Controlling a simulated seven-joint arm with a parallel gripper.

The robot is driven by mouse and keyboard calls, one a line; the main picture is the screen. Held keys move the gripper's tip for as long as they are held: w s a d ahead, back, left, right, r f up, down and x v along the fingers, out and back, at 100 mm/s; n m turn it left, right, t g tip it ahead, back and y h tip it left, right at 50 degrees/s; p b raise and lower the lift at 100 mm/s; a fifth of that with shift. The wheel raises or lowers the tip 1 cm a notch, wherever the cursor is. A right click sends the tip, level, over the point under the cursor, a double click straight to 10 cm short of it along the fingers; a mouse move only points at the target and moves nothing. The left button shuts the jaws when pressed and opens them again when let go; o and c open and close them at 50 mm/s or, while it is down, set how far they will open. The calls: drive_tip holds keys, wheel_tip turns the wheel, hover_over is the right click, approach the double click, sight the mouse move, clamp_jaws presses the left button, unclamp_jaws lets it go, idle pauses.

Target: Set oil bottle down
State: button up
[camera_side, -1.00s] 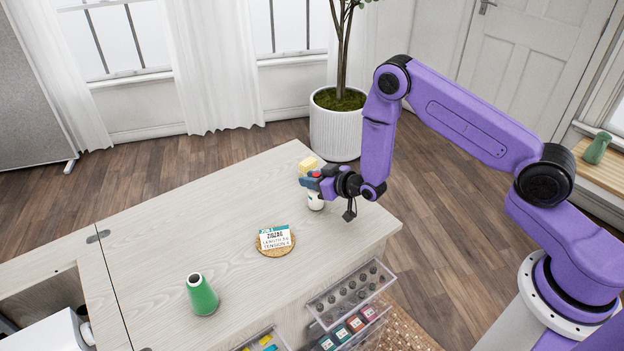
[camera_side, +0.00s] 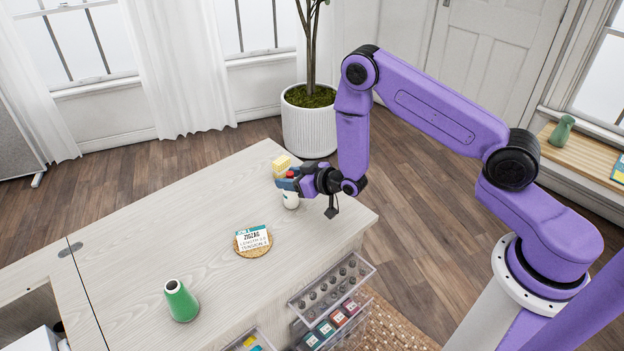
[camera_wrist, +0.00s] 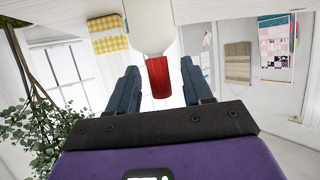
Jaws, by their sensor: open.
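The oil bottle is white with a red top; its white body (camera_side: 291,200) shows below my gripper in the side view and appears to stand upright on the pale wooden cabinet top (camera_side: 200,230). My gripper (camera_side: 286,179) is open, with its blue fingers at the height of the red top. In the wrist view, which is upside down, the white bottle (camera_wrist: 158,25) and its red top (camera_wrist: 158,78) lie between the spread fingers (camera_wrist: 160,88), with visible gaps on both sides. Part of the bottle is hidden behind my gripper in the side view.
A yellow checked cloth block (camera_side: 282,162) is just behind the bottle. A round cork coaster (camera_side: 253,248) with a zigzag card (camera_side: 252,237) lies to the left, and a green cone (camera_side: 181,301) stands nearer. Open clear drawers (camera_side: 331,281) project at the front.

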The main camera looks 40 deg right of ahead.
drive_tip(key=v, duration=1)
drive_tip(key=s+a+r+n+g+y, duration=0.1)
drive_tip(key=s+a+r+n+g, duration=0.25)
drive_tip(key=s, duration=0.25)
drive_tip(key=s+a+r+n+g, duration=0.2)
drive_tip(key=s+a+r+g, duration=0.2)
drive_tip(key=s+a, duration=0.1)
drive_tip(key=s+d+r+n+g+h, duration=0.1)
drive_tip(key=s+d+r, duration=0.2)
drive_tip(key=s, duration=0.4)
drive_tip(key=s+d+r+n+g+h, duration=0.1)
drive_tip(key=s+d+r+n+g, duration=0.1)
drive_tip(key=s, duration=0.5)
drive_tip(key=s+d+r+n+g+h, duration=0.1)
drive_tip(key=s+d+r+g, duration=0.1)
drive_tip(key=s+d+r, duration=0.2)
drive_tip(key=s, duration=0.3)
drive_tip(key=shift+d+r+h, duration=0.25)
drive_tip(key=shift+r+h, duration=0.05)
drive_tip(key=shift+r, duration=0.05)
